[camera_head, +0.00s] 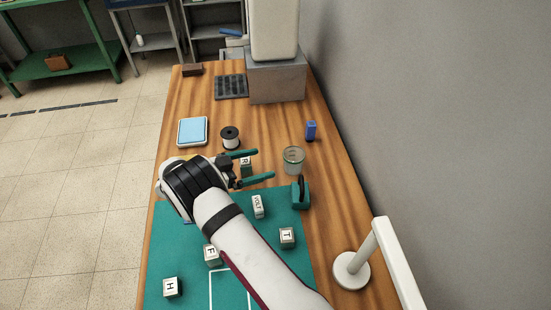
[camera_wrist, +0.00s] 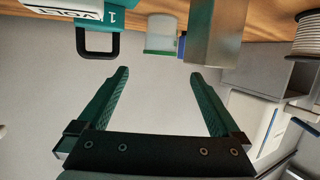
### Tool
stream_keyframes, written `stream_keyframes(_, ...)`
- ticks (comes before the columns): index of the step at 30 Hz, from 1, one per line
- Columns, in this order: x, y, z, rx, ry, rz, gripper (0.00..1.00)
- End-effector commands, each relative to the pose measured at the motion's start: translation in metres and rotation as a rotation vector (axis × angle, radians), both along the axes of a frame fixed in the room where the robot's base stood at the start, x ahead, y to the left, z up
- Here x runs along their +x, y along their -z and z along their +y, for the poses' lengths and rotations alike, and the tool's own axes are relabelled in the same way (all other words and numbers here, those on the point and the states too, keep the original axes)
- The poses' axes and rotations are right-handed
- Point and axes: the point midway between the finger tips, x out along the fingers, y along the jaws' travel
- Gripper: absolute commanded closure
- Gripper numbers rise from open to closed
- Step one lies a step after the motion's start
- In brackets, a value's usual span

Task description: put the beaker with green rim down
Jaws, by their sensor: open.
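The beaker with green rim (camera_head: 293,161) is a clear, pale vessel standing upright on the wooden table, to the right of my gripper (camera_head: 265,164). My gripper is open, with its two green fingers pointing towards the beaker and nothing between them. In the wrist view, which looks upside down, the beaker (camera_wrist: 162,34) shows beyond the open fingers (camera_wrist: 160,73).
A spool (camera_head: 230,137) and a blue item (camera_head: 311,130) stand behind. Several lettered blocks lie on the green mat (camera_head: 185,256).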

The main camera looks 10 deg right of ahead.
Motion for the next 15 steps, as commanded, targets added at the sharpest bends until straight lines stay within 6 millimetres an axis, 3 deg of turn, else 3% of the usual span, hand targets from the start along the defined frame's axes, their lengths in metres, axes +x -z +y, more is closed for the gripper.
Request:
stream_keyframes(5, -0.004, -0.004, 0.01, 0.002, 0.0, -0.002, 0.0)
stream_keyframes(8, 0.012, -0.018, 0.008, 0.068, -0.039, -0.062, 0.0)
stream_keyframes(11, 0.062, -0.069, 0.009, 0.297, -0.213, -0.23, 0.0)
stream_keyframes(12, 0.081, -0.099, 0.013, 0.416, -0.326, -0.289, 0.0)
stream_keyframes(14, 0.092, -0.143, 0.026, 0.59, -0.518, -0.323, 0.0)
stream_keyframes(15, 0.084, -0.168, 0.037, 0.693, -0.643, -0.304, 0.0)
